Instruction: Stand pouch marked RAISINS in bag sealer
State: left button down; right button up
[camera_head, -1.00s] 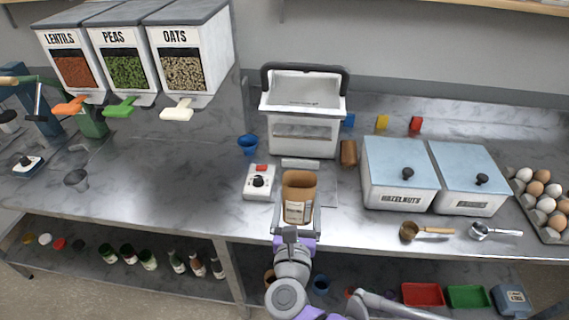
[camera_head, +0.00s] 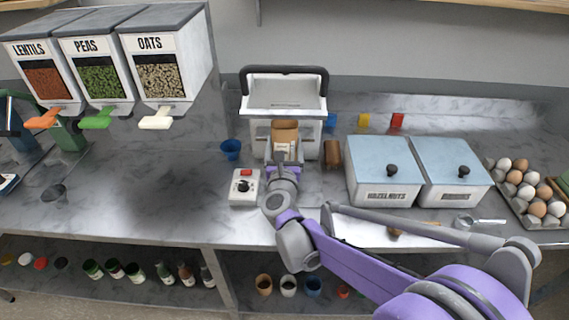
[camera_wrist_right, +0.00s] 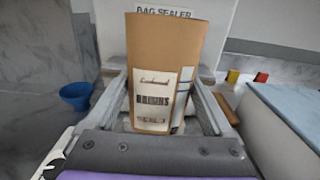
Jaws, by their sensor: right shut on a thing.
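The brown kraft pouch (camera_head: 285,131) has a white label, and it also shows in the right wrist view (camera_wrist_right: 165,62), where the label text is blurred but looks like RAISINS. My right gripper (camera_head: 284,158) is shut on the pouch, with one finger on each side, and holds it upright. It also shows in the right wrist view (camera_wrist_right: 158,110). The white bag sealer (camera_head: 257,104) with a dark handle stands directly behind the pouch. The pouch covers part of the sealer's front, and I cannot tell whether they touch. My left gripper is not in view.
A white control box (camera_head: 245,188) with a red button is left of my right gripper. A blue cup (camera_head: 231,149) stands behind it. A brown block-like item (camera_head: 332,154) and the hazelnuts bin (camera_head: 383,188) are to the right. The counter at left is mostly clear.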

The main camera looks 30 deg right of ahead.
notch_tip(320, 180, down, 4)
jog(key=shift+r+b, duration=0.1)
jog(key=shift+b, duration=0.25)
notch_tip(320, 180, down, 3)
jog(key=shift+r, duration=0.15)
jog(key=shift+w+d+f, duration=0.1)
jog(key=shift+w+f, duration=0.05)
jog(key=shift+f, duration=0.15)
jog(key=shift+f+b, duration=0.2)
jog(key=shift+b, duration=0.15)
jog(key=o, duration=1.1)
jog(key=shift+o, duration=0.2)
jog(key=shift+r, duration=0.1)
